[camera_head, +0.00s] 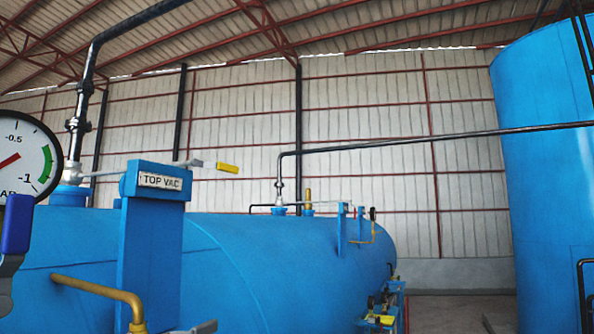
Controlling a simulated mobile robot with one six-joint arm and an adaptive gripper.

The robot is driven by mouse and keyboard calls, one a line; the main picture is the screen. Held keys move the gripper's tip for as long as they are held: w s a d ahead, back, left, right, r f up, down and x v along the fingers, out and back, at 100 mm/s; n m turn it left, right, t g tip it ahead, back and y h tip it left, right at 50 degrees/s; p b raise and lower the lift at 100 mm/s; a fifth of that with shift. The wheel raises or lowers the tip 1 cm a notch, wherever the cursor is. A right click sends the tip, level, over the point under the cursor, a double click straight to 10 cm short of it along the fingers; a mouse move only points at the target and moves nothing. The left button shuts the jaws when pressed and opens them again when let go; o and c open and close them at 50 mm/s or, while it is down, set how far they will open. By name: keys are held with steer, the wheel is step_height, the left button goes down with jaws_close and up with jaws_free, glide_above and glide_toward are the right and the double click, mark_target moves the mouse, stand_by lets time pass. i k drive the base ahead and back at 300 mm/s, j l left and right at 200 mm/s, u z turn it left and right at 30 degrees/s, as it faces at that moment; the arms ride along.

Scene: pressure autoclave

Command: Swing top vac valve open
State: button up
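A blue box on a blue post carries the label "TOP VAC" (161,182) in the left part of the head view. A lever with a yellow grip (228,168) sticks out to the right from the top of this box, roughly level. A thin rod (103,173) runs from the box's left side toward a pipe fitting (73,172) on top of the blue tank (290,270). Whether the valve inside is open or shut cannot be told. My gripper is not in view.
A round gauge (22,158) with a red needle stands at the left edge, above a blue-handled lever (17,222). A yellow pipe (100,291) crosses at lower left. Small valves (378,312) sit by the tank's far end. A tall blue vessel (548,170) stands at right.

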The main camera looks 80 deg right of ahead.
mark_target(218, 166)
steer(key=z, duration=2.15)
